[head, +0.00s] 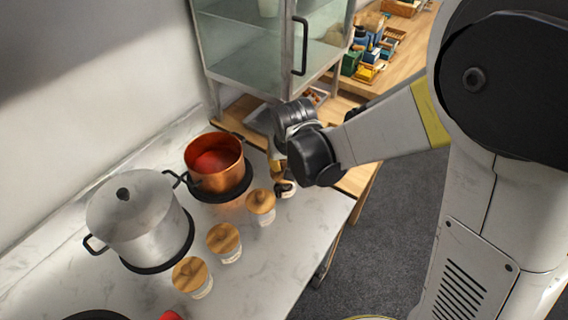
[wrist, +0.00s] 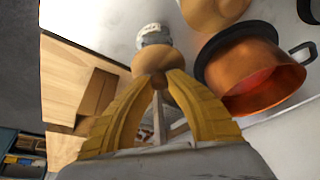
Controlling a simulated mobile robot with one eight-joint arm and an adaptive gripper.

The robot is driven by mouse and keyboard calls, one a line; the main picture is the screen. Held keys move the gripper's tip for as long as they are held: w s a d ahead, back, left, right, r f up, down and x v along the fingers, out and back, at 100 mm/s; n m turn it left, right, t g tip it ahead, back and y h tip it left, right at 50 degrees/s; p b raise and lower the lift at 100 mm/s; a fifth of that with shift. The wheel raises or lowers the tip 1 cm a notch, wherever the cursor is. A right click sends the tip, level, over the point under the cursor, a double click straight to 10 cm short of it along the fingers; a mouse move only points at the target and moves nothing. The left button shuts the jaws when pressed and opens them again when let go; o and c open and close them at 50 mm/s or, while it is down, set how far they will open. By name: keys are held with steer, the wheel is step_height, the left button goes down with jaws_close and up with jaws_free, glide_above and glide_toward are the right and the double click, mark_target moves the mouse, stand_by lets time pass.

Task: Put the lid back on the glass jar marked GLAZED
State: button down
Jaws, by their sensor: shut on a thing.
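My gripper (wrist: 158,82) has its yellow fingers shut on the knob of a round wooden lid (wrist: 152,62). A small glass jar (wrist: 153,36) with a pale label shows just beyond that lid, in line with it. I cannot tell whether the lid rests on the jar or hangs just over it. In the head view my gripper (head: 279,172) points down over this jar (head: 288,190), at the far end of the jar row, and hides most of the lid. The label's writing is too small to read, so I cannot confirm GLAZED.
Several other jars with wooden lids (head: 224,238) line the counter's front edge. A copper pot (head: 216,168) stands close left of my gripper, and a lidded steel pot (head: 135,222) farther left. A glass cabinet (head: 260,50) stands behind. A wooden surface (wrist: 75,82) adjoins the counter.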

steer(key=c, duration=0.8)
jaws_free()
steer(key=shift+r, duration=0.15)
steer(key=shift+r+p, duration=2.55)
steer(key=shift+r, duration=0.85)
steer(key=shift+c, duration=0.6)
jaws_close()
